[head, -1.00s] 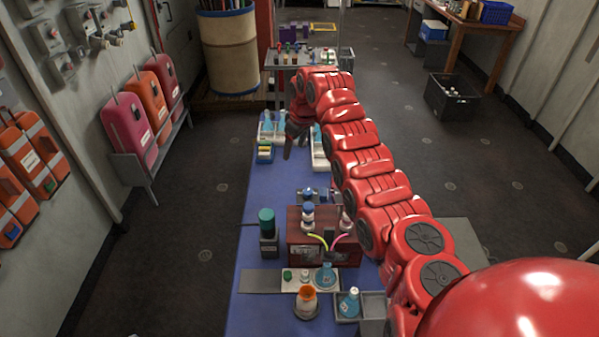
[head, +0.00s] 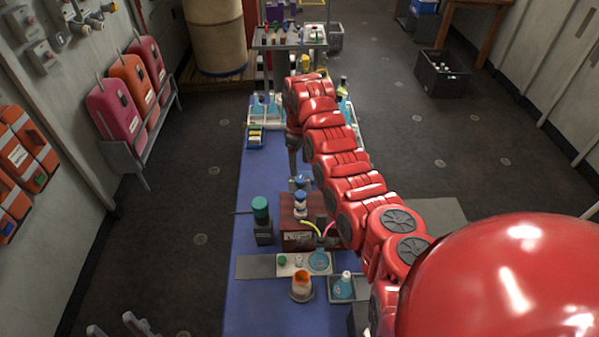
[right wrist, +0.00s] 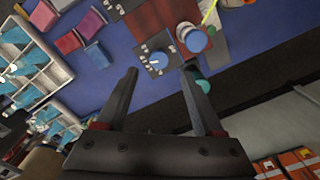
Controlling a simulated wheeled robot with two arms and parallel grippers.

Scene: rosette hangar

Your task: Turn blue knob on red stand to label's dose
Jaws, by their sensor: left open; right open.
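The red stand (head: 297,237) is a red-brown box on the blue bench, also partly visible in the right wrist view (right wrist: 150,17). A blue-topped white piece (head: 300,203) stands on it; it shows from above in the right wrist view (right wrist: 193,38). I cannot read any dose label. My right gripper (right wrist: 160,88) is open and empty above the knob, apart from it. My left gripper (head: 117,326) is open and empty, off the bench's left side.
A teal-capped bottle (head: 261,211) stands left of the stand. An orange-topped jar (head: 301,286) and a flask (head: 343,286) stand in front. A small yellow-topped box (head: 255,135) and racks with blue flasks lie further back. My right arm covers the bench's right side.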

